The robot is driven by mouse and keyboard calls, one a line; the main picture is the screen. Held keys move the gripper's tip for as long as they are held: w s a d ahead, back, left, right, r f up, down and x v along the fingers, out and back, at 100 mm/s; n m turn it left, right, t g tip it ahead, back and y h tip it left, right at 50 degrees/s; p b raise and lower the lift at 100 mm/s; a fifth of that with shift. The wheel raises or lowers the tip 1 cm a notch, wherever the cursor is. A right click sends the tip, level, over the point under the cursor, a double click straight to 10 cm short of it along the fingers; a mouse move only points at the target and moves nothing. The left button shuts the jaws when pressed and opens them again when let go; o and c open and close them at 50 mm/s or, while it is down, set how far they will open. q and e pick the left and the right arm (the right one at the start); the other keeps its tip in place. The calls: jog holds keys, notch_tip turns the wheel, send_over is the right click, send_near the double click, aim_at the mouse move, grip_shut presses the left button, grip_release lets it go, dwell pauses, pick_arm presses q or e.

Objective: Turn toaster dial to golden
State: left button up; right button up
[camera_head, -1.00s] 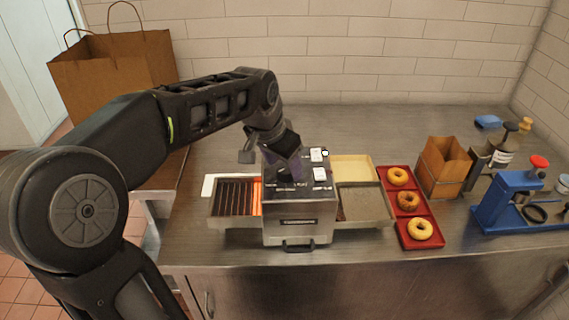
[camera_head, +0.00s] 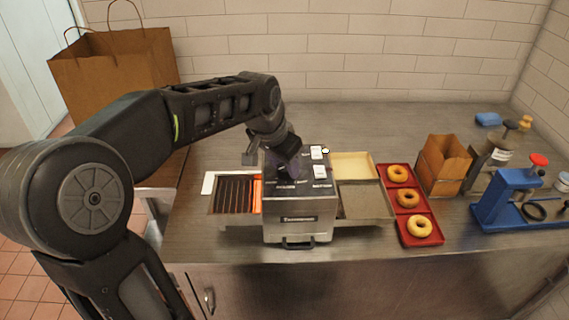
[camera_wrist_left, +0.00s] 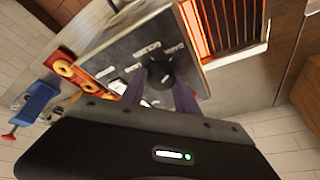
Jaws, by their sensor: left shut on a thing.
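The toaster (camera_head: 301,213) is a steel box on the counter with a labelled top panel. Its black dial (camera_wrist_left: 160,75) sits between the fingers of my left gripper (camera_wrist_left: 160,95) in the left wrist view, with the words GOLDEN and DARK printed around it. My left gripper (camera_head: 287,178) reaches down onto the panel from the left in the head view and is shut on the dial. Exactly where the dial's mark points is hard to tell. My right gripper is not in view.
A glowing slatted heater (camera_head: 236,194) sticks out left of the toaster, and a steel tray (camera_head: 365,203) sits right. A red tray (camera_head: 421,232) holds several bagels. A brown paper box (camera_head: 443,165) and a blue press (camera_head: 508,190) stand farther right.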

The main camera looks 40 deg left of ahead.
pick_arm(q)
grip_shut()
jog(key=shift+w+d+f+n+y+b, duration=0.15)
jog(key=shift+n+y+b, duration=0.25)
jog(key=shift+n+b, duration=0.7)
jog(key=n+y+b, duration=0.1)
jog(key=n+b, duration=0.1)
jog(key=n, duration=0.1)
jog(key=shift+g+b, duration=0.3)
jog(key=shift+b, duration=0.1)
jog(key=n+y+b, duration=0.1)
jog(key=n, duration=0.1)
jog(key=shift+n+g, duration=0.4)
jog(key=shift+w+r+n+g+y+b, duration=0.1)
jog(key=shift+n+g+y+b, duration=0.15)
jog(key=shift+n, duration=0.75)
jog(key=shift+r+n+g+y+b, duration=0.1)
jog(key=shift+n+g+y, duration=0.2)
jog(key=shift+n, duration=0.7)
